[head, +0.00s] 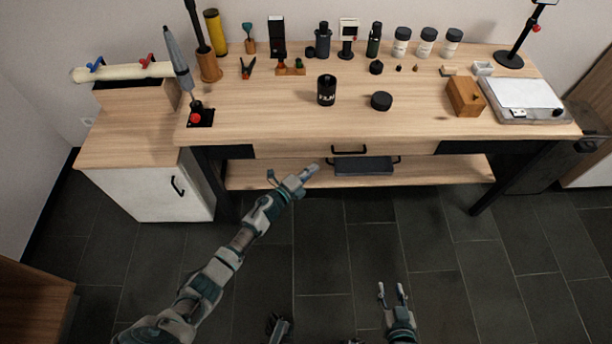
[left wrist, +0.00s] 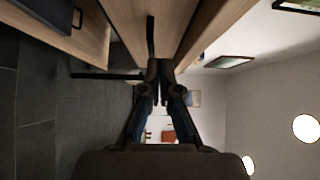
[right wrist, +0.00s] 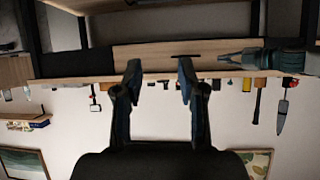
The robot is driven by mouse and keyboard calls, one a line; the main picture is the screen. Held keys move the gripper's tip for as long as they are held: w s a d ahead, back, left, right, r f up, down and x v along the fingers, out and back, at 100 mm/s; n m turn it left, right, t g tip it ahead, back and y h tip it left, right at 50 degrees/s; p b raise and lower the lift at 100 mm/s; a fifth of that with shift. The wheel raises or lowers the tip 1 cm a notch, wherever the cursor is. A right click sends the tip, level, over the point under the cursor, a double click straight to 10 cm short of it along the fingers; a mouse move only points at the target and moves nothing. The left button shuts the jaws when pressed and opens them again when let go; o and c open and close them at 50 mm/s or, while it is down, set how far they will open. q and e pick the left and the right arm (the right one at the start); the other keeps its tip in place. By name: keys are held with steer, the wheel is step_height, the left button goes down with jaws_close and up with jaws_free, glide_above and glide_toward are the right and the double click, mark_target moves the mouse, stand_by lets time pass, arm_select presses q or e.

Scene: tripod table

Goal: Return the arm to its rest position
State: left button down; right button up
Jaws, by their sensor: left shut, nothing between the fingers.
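My left arm reaches forward from the lower left of the head view. Its gripper (head: 312,170) is in front of the wooden table (head: 270,125), by the front edge and above the lower shelf in the picture. In the left wrist view its fingers (left wrist: 161,82) are together with nothing between them. My right gripper (head: 393,290) is low over the floor, away from the table. In the right wrist view its fingers (right wrist: 158,75) are apart and empty.
A black film canister (head: 326,90) and its round black lid (head: 381,101) are on the table. A wooden box (head: 465,96) and a scale-like tray (head: 525,98) are at the right. A white-fronted cabinet (head: 150,190) stands left. The tiled floor (head: 330,240) between my arms is clear.

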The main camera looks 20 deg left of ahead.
arm_select(q)
steer(key=s+a+f+n+g+y+p, duration=0.35)
steer(key=s+f+n, duration=0.4)
steer(key=s, duration=0.35)
steer(key=s+a+f+n+g+y+p, duration=0.2)
steer(key=s+a+f+n+y+p, duration=0.25)
steer(key=s+f+n, duration=0.5)
steer(key=s+f+n+g+p, duration=0.1)
steer(key=s+f+g, duration=0.1)
steer(key=s, duration=0.8)
steer(key=s+d+f+n+g+p, duration=0.1)
steer(key=s+g, duration=0.3)
steer(key=s, duration=0.6)
steer(key=s+d+f+n+g+p, duration=0.1)
steer(key=s+f+n+g+p, duration=0.1)
steer(key=s, duration=0.9)
steer(key=shift+d+f+g, duration=0.25)
steer(key=shift+f+g, duration=0.2)
steer(key=shift+f, duration=0.5)
arm_select(e)
steer(key=s+d+f+g, duration=0.2)
steer(key=s+f+g, duration=0.1)
steer(key=s+f, duration=0.3)
steer(key=s+d+f+g+h, duration=0.1)
steer(key=s+d+f+g, duration=0.1)
steer(key=s+f, duration=0.4)
steer(key=s+d+f+g+h, duration=0.1)
steer(key=s+f+g, duration=0.4)
steer(key=f, duration=0.8)
steer(key=shift+s+d, duration=0.5)
